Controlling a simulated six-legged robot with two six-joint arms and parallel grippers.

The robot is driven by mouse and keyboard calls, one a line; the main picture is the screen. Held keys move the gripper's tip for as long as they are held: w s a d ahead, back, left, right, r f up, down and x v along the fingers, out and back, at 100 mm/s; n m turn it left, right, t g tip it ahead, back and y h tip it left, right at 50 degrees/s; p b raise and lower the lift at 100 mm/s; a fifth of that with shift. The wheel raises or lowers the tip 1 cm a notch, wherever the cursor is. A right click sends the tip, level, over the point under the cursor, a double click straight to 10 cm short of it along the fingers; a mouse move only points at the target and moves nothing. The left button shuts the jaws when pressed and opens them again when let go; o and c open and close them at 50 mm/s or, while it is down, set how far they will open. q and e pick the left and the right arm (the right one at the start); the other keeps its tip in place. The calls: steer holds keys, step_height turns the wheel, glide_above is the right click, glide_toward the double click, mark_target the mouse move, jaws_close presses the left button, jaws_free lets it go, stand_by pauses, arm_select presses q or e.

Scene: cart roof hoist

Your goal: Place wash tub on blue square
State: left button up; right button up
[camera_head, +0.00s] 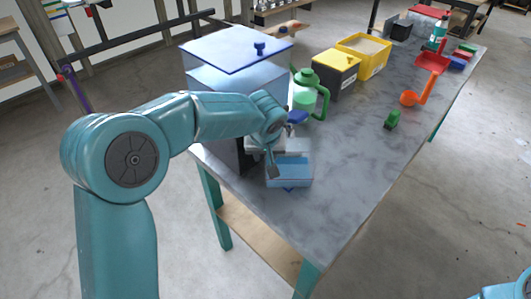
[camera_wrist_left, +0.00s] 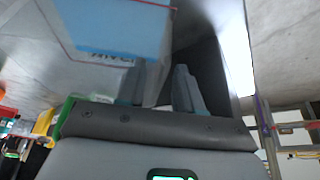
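The wash tub (camera_head: 289,178) is a small light-blue box at the near left part of the grey table. A dark blue corner of the blue square (camera_head: 289,189) shows below its front edge; the tub hides the rest. My left gripper (camera_head: 272,165) is low at the tub's left side. In the left wrist view, its two fingers (camera_wrist_left: 160,88) stand apart, close by the tub's corner, and the tub (camera_wrist_left: 110,28) shows beyond them with dark lettering. I cannot tell whether a finger touches it. My right gripper is out of view.
A large clear box with a blue lid (camera_head: 235,48) stands behind my left gripper. A green watering can (camera_head: 307,95), a black-and-yellow box (camera_head: 336,74) and a yellow bin (camera_head: 363,55) follow along the table. A small green object (camera_head: 392,120) lies right; the table's near right is clear.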

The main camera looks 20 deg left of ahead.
arm_select(q)
steer(key=v, duration=1.2)
steer(key=shift+p, duration=0.35)
